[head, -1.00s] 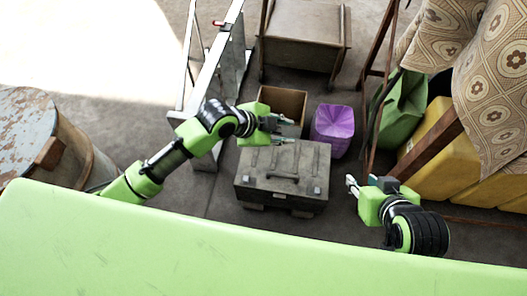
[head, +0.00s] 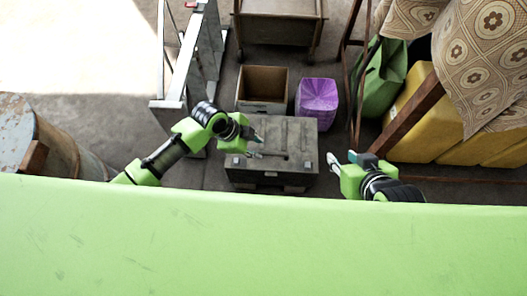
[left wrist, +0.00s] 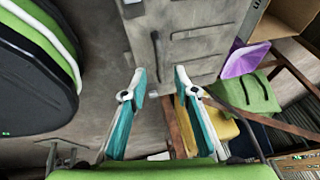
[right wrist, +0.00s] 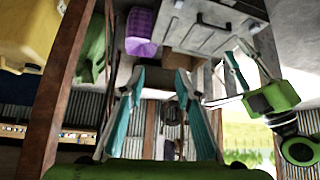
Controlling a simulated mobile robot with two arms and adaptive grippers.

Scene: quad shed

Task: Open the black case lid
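The black case (head: 300,135), a dark grey worn box, stands on the floor with its lid shut. A handle and latches show on it. My left gripper (head: 258,145) is open and empty, over or beside the left part of the lid; contact cannot be told. The case also shows at the top of the left wrist view (left wrist: 205,35), beyond the open fingers (left wrist: 160,78). My right gripper (head: 342,160) is open and empty, to the right of the case and apart from it. The case shows at the top of the right wrist view (right wrist: 205,40).
An open cardboard box (head: 262,78) and a purple bin (head: 317,98) stand just behind the case. A metal frame (head: 190,75) is at the left. A green bag (head: 383,80), yellow containers (head: 425,135) and a wooden post (head: 410,115) are at the right.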

